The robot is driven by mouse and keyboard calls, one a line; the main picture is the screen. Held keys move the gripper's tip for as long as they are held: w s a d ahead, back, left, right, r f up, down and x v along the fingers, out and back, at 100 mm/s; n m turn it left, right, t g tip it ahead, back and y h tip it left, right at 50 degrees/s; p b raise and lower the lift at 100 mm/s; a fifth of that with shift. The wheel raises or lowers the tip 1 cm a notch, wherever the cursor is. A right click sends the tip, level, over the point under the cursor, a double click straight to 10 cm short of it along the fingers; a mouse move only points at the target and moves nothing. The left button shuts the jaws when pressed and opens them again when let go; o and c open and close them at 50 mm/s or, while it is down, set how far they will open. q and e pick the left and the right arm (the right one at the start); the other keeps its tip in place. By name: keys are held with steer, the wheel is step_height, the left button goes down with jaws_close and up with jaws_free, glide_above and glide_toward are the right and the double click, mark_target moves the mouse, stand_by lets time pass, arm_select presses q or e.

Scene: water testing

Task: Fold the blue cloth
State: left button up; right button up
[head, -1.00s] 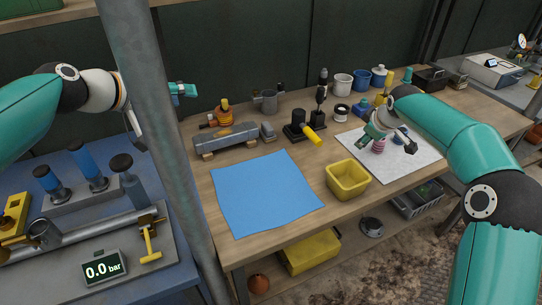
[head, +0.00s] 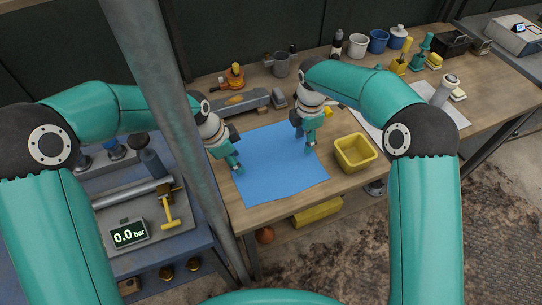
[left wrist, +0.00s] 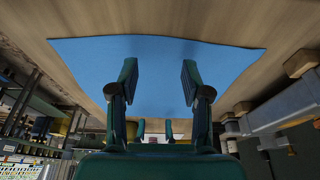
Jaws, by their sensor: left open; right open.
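The blue cloth (head: 278,172) lies flat and spread out on the wooden table in the head view. It also shows in the left wrist view (left wrist: 155,58), seen beyond my fingers. My left gripper (head: 239,171) is over the cloth's left edge, with its fingers pointing down. In the left wrist view its two fingers (left wrist: 158,80) are apart with nothing between them. My right gripper (head: 308,147) is over the cloth's right part, pointing down and open. I cannot tell whether either gripper touches the cloth.
A yellow bin (head: 355,153) stands just right of the cloth. A grey block-like tool (head: 237,103) lies behind it. A grey post (head: 165,110) rises left of the table. Cups (head: 358,45) and a white sheet (head: 455,117) occupy the right side.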

arm_select(q)
steer(key=shift+s+f, duration=0.1)
steer(key=shift+f, duration=0.6)
arm_select(e)
steer(key=shift+s+f, duration=0.1)
steer(key=shift+f, duration=0.65)
arm_select(q)
steer(key=shift+f, duration=0.15)
arm_select(e)
steer(key=shift+f, duration=0.15)
arm_select(q)
steer(key=shift+s, duration=0.15)
jaws_close()
arm_select(e)
steer(key=shift+s, duration=0.1)
jaws_close()
arm_select(q)
steer(key=shift+f, duration=0.1)
steer(key=shift+s+f, duration=0.1)
steer(key=shift+s, duration=0.05)
arm_select(e)
steer(key=shift+s+f, duration=0.1)
